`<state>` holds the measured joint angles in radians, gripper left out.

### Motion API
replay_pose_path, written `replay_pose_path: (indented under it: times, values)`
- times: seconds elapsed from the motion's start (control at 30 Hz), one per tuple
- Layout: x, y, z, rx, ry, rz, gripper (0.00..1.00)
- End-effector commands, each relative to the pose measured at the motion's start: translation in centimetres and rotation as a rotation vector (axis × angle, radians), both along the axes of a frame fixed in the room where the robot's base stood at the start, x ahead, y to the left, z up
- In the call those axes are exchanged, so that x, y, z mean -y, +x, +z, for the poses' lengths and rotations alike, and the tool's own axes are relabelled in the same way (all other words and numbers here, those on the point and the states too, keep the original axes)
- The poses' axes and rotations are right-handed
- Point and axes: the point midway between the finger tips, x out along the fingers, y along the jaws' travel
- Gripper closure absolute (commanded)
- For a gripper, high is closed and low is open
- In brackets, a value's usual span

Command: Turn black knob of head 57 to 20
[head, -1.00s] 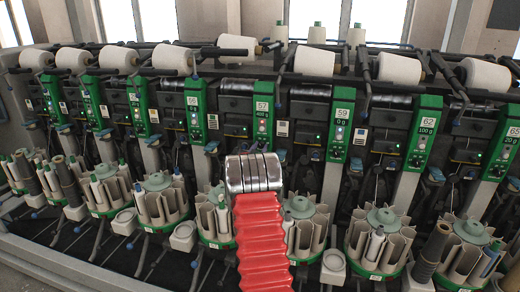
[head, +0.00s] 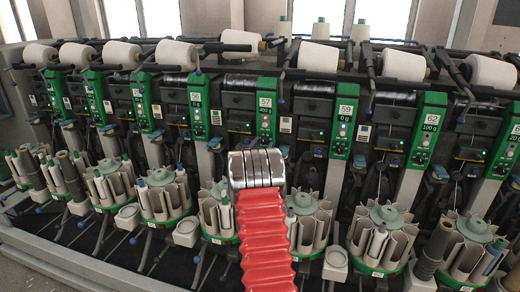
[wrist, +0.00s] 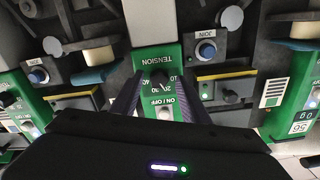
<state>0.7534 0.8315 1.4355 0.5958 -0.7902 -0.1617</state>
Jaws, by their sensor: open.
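The green panel of head 57 (head: 266,112) stands just above my arm in the head view; its small display appears to read 400 g. In the wrist view a green panel marked TENSION (wrist: 156,56) appears upside down, with the black knob (wrist: 159,78) at its middle and a printed scale around it. The knob's exact setting is too small to tell. My gripper (wrist: 158,92) is open, one dark finger on each side of the panel below the knob in the picture. I see no contact with the knob.
The panels of head 56 (head: 198,105) and head 59 (head: 342,120) flank head 57. Blue JOIN buttons (wrist: 207,50) sit on grey boxes beside the panel. Round bobbin magazines (head: 384,235) stand in a row below, and white yarn cones (head: 318,57) lie above.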

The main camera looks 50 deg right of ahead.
Motion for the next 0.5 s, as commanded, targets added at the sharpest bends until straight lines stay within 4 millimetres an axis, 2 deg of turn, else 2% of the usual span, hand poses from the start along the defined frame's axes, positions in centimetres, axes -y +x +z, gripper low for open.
replay_pose_path:
  times: [0.27,0.5]
  values:
    - [-1.7,-0.6,0.1,0.0,0.0,0.001,0.58]
    - [-4.5,-1.8,0.0,0.0,0.001,0.001,0.58]
